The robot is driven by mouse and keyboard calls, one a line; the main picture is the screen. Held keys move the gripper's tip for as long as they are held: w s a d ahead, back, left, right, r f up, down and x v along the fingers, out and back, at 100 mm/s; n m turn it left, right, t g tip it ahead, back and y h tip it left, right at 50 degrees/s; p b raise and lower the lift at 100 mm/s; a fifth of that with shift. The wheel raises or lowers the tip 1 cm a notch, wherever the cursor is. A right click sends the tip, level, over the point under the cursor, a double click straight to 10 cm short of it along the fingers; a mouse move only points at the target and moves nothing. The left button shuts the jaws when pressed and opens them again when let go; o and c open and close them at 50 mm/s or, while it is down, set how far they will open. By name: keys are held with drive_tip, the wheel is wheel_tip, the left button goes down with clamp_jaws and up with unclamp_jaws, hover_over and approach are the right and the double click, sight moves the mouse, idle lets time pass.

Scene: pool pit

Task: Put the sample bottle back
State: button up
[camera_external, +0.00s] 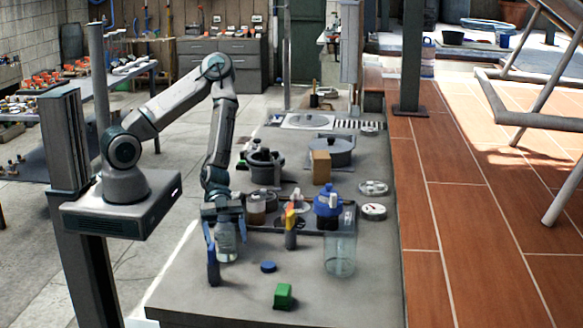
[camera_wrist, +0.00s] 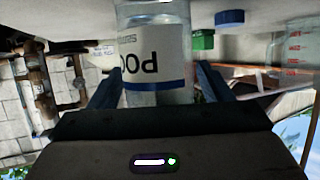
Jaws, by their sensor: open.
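The clear sample bottle (camera_external: 227,243) stands on the near left part of the grey counter, under my gripper (camera_external: 222,222). In the wrist view the bottle (camera_wrist: 155,50) is between my two dark blue fingers (camera_wrist: 157,82) and its white label with a blue band appears upside down. The fingers are open, one on each side of it; I cannot tell whether either touches it. A blue cap (camera_external: 268,266) lies on the counter right of the bottle. A dark tray (camera_external: 315,222) with several items is behind and right. The bottle's top is hidden by my gripper.
A clear beaker (camera_external: 340,254) stands right of the bottle, and a green block (camera_external: 284,296) is near the front. A blue-topped container (camera_external: 327,203), an orange-and-yellow item (camera_external: 291,222), dark pots (camera_external: 341,150) and a brown box (camera_external: 321,167) stand farther back. The front right counter is clear.

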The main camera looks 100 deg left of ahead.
sight(224, 222)
drive_tip(key=shift+r, duration=0.2)
drive_tip(key=shift+a, duration=0.2)
drive_tip(key=shift+s+a+r, duration=0.25)
drive_tip(key=shift+a+r, duration=0.25)
drive_tip(key=shift+a, duration=0.1)
drive_tip(key=shift+s+a+r, duration=0.25)
drive_tip(key=shift+a+r, duration=0.2)
drive_tip(key=shift+a, duration=0.15)
wheel_tip(224, 222, up, 6)
drive_tip(key=p, duration=0.1)
drive_tip(key=shift+d, duration=0.15)
